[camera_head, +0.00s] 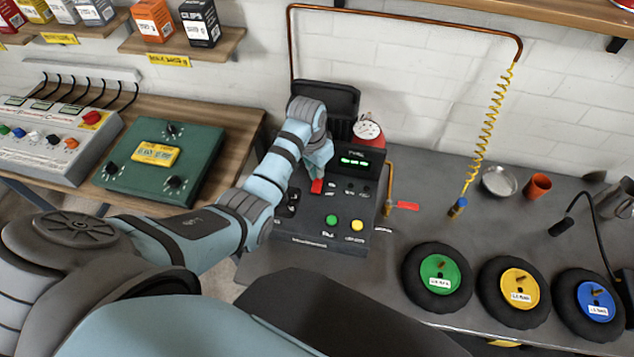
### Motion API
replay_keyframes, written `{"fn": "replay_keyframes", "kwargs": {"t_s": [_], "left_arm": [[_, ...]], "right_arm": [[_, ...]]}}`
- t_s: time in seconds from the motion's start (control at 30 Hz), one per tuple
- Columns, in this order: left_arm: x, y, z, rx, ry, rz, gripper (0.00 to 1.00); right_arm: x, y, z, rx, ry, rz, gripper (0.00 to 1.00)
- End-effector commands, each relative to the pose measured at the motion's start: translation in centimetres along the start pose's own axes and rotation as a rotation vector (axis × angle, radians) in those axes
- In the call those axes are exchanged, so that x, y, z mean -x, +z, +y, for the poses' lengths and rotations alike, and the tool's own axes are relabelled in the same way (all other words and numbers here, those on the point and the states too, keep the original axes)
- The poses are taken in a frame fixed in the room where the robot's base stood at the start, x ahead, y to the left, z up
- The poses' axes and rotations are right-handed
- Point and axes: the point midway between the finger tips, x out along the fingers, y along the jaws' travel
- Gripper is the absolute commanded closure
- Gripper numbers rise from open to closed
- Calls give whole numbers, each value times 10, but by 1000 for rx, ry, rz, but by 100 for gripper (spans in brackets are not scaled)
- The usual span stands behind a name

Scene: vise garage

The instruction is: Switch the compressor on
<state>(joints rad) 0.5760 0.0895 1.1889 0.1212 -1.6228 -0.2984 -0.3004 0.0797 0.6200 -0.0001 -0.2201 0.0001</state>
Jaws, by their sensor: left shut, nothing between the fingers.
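The compressor (345,215) is a dark box on the grey bench, with a lit green display (354,161), a green button (331,220) and a yellow button (357,225) on its sloping face. A round white gauge with a red rim (367,130) sits at its back. My left arm reaches over its left part. My left gripper (318,176) is shut and empty, pointing down at a red switch part (317,186) on the panel. It partly hides the switch, and I cannot tell whether they touch. My right gripper is not in view.
A red-handled valve (406,206) stands right of the compressor. A yellow coiled hose (484,135) hangs from a copper pipe. Three wheels with green (440,272), yellow and blue hubs lie at the bench front. A green control box (160,165) stands on the left wooden table.

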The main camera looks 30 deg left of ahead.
Motion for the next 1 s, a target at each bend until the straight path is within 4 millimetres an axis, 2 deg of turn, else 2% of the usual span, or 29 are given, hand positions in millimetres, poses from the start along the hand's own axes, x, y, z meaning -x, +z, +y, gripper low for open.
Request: {"fn": "replay_keyframes", "kwargs": {"t_s": [1.0], "left_arm": [[-10,2,0,0,1,-1,100]], "right_arm": [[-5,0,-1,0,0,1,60]]}}
